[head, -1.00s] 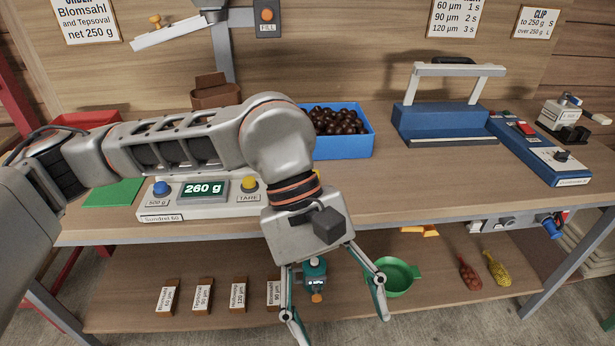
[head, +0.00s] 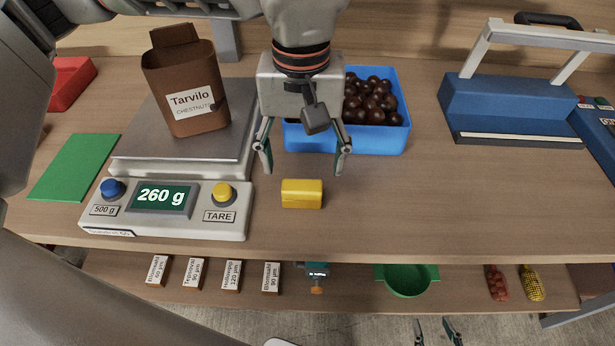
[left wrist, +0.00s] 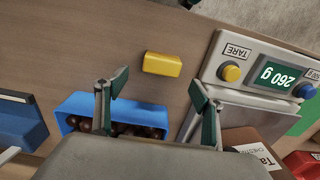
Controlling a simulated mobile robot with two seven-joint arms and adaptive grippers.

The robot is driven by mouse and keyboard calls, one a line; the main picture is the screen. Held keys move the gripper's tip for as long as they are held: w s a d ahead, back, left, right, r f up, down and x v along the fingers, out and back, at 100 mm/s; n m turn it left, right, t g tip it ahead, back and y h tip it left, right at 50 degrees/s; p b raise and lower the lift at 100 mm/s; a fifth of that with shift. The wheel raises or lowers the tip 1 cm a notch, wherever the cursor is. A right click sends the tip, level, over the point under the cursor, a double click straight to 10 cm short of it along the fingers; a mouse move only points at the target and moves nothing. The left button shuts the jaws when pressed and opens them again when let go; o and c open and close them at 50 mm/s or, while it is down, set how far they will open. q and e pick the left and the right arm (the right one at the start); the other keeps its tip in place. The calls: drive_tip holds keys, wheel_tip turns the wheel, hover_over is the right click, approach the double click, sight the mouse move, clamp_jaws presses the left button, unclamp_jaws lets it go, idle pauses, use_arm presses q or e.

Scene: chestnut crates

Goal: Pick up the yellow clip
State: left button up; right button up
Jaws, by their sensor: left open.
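The yellow clip (head: 302,194) is a small block lying on the bench top, right of the scale and in front of the blue chestnut crate. It also shows in the left wrist view (left wrist: 162,64). My left gripper (head: 304,168) is open and empty, pointing down, with its fingers apart behind and above the clip. In the left wrist view its two fingertips (left wrist: 158,88) stand on either side of the clip's position, not touching it. Two fingertips of my right gripper (head: 434,328) show apart at the bottom edge, below the shelf; the rest is cut off.
The scale (head: 239,233) reads 260 g and carries a brown chestnut bag (head: 180,70). The blue crate (head: 396,142) of chestnuts is close behind my left gripper. A blue sealer (head: 500,108) stands at the right. The bench right of the clip is clear.

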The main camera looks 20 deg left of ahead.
sight(302, 185)
use_arm(q)
drive_tip(key=shift+s+f, duration=0.25)
drive_tip(key=shift+f, duration=0.75)
wheel_tip(302, 185, down, 5)
drive_tip(key=shift+s+f+b, duration=0.1)
drive_tip(key=shift+s+b, duration=0.05)
drive_tip(key=shift+b, duration=0.25)
drive_tip(key=c, duration=1.1)
